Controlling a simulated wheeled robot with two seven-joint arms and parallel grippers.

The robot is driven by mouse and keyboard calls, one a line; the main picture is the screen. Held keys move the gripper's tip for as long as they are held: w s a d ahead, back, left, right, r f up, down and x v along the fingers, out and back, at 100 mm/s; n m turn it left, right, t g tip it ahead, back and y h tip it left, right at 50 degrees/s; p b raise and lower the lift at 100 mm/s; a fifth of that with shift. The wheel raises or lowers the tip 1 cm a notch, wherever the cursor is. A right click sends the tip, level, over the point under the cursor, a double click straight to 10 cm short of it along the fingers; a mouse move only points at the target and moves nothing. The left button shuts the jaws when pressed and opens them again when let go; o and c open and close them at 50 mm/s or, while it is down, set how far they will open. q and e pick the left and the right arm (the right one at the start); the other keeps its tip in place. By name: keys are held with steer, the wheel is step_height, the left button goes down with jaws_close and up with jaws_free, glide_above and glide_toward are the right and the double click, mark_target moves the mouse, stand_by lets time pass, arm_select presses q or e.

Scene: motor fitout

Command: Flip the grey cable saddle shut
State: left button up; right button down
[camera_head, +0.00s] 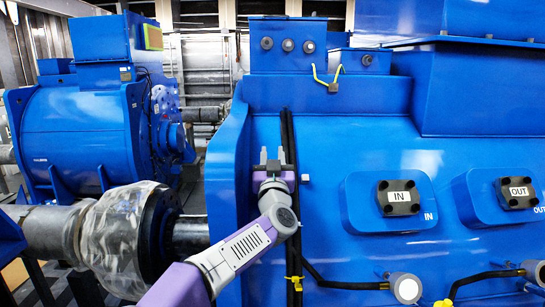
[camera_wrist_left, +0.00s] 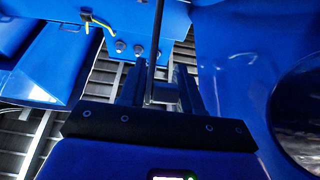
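My left gripper (camera_head: 273,156) is up against the front face of the blue motor housing, beside two black vertical cables (camera_head: 289,140). In the left wrist view the two fingers of the gripper (camera_wrist_left: 160,88) stand apart, with a gap between them. A dark cable (camera_wrist_left: 157,45) runs down the picture into the region of that gap; I cannot tell whether it passes between the fingers or behind them. I cannot make out the grey cable saddle for certain; the gripper covers part of the cable run. A small pale piece (camera_head: 305,178) shows just right of the gripper. My right gripper is in neither view.
Yellow ties (camera_head: 295,280) hold the cables lower down. The IN block (camera_head: 398,197) and OUT block (camera_head: 515,193) stick out to the right. A round grey fitting (camera_head: 407,288) is below. A wrapped shaft coupling (camera_head: 110,235) lies at the left, near my arm.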

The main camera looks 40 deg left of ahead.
arm_select(q)
jaws_close()
